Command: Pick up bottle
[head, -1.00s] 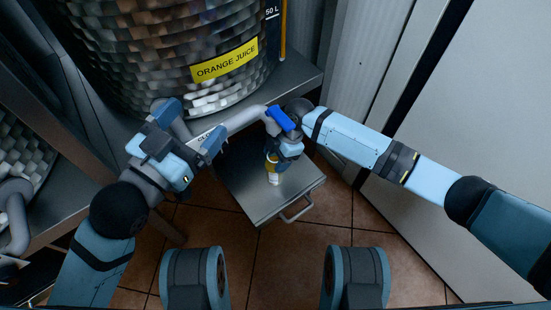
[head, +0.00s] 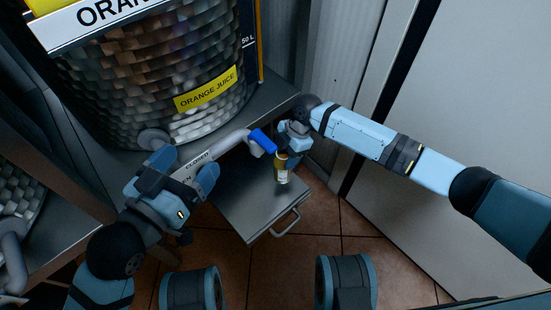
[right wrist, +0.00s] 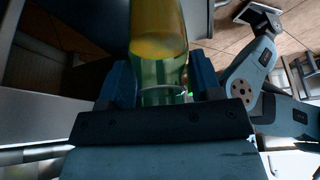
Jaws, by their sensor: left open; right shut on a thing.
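The bottle (head: 282,168) is small, with amber-yellow contents and a pale label in the head view. It is over the pull-out metal shelf, right of the blue-handled tap (head: 262,140); I cannot tell whether it touches the shelf. My right gripper (head: 289,153) is shut on it from behind. In the right wrist view the bottle (right wrist: 158,45) is between both fingers of the right gripper (right wrist: 165,85), yellow-orange with a greenish clear end. My left gripper (head: 183,167) is open at the tap pipe, beside the "CLOSED" label (head: 197,167), holding nothing visible.
A large metal orange juice drum (head: 150,85) stands on a counter at the back left. The pull-out shelf (head: 245,205) has a front handle (head: 286,222) and is otherwise clear. A pale panel (head: 450,90) bounds the right side. The floor is tiled.

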